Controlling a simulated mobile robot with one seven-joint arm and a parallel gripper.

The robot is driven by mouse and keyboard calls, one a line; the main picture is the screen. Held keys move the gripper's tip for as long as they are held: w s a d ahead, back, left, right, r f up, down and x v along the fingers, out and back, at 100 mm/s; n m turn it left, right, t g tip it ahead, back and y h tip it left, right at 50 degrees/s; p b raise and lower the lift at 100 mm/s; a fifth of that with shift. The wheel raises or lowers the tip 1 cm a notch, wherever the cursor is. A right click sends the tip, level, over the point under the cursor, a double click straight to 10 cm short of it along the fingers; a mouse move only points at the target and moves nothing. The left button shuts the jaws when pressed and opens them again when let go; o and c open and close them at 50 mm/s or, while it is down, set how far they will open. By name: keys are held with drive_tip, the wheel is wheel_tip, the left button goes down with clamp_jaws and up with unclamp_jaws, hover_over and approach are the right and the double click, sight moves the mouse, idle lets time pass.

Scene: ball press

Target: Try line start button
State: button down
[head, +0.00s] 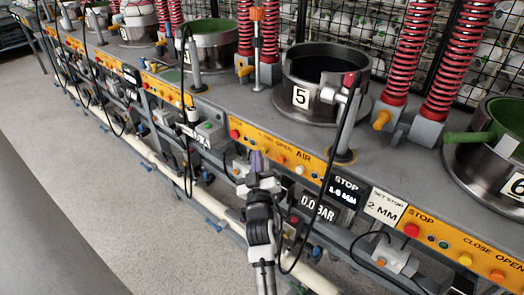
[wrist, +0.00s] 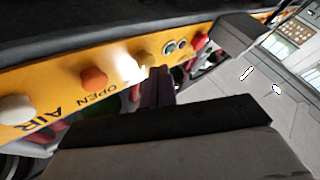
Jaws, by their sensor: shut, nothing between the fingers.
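My gripper (head: 257,161) is shut and empty, its purple fingers up against or just in front of the yellow control panel (head: 318,178) of station 5. In the wrist view the fingertips (wrist: 158,74) point at the panel just below a yellow button (wrist: 145,60) and the small green buttons (wrist: 170,47). I cannot tell whether they touch. An orange button (wrist: 94,78) by the word OPEN, a white button (wrist: 15,108) by AIR and a red button (wrist: 201,40) share this panel. No label reading line start is legible.
Station 5's pot (head: 297,118) stands above the panel, with red springs (head: 398,60) to its right. Black cables (head: 322,165) loop beside my gripper. A pale pipe (head: 165,172) runs low along the front. The grey floor (head: 110,220) is clear.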

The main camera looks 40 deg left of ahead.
drive_tip(key=shift+w+p, duration=0.45)
idle(0.6)
drive_tip(key=shift+s, duration=0.1)
drive_tip(key=shift+s+b, duration=0.8)
drive_tip(key=shift+b, duration=0.25)
drive_tip(key=s+b, duration=0.4)
drive_tip(key=s, duration=0.1)
drive_tip(key=shift+a, duration=0.2)
